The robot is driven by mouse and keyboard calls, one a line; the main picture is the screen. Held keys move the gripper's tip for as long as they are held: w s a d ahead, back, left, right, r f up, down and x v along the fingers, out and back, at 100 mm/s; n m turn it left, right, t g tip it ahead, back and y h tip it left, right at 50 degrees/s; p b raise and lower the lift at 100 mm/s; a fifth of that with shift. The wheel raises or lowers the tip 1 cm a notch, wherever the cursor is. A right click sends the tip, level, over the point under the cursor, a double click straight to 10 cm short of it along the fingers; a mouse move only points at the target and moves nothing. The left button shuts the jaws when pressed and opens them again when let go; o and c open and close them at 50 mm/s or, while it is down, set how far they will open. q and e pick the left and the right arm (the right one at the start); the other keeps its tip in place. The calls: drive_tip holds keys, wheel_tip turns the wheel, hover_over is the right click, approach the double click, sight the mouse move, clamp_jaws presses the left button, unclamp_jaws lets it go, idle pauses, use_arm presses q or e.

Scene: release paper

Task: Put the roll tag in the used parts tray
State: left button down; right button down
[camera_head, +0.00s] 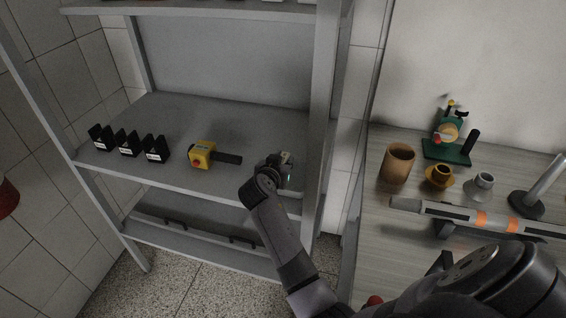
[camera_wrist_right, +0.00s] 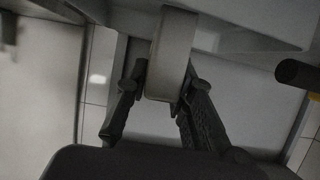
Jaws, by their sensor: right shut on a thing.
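My right gripper (camera_head: 280,162) reaches over the shelf of the grey rack, near its right post. In the right wrist view its two dark fingers (camera_wrist_right: 160,90) are shut on a pale, wide roll, the roll tag (camera_wrist_right: 171,50), seen edge-on between them. In the head view the gripper mostly hides the roll, with only a small pale patch showing at the jaws. I cannot pick out the used parts tray with certainty in either view. My left gripper is not in view.
The rack shelf (camera_head: 225,120) holds several items: three black labelled boxes (camera_head: 128,143) and a yellow box with a red button (camera_head: 202,154). On the right, a table (camera_head: 385,220) carries a brown cup (camera_head: 397,164), small cups, a green device (camera_head: 448,148) and a long grey-orange tool (camera_head: 450,212).

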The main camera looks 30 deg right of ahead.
drive_tip(key=shift+f, duration=0.45)
drive_tip(key=shift+f, duration=0.1)
drive_tip(key=c, duration=1.4)
unclamp_jaws()
drive_tip(key=shift+o, duration=0.2)
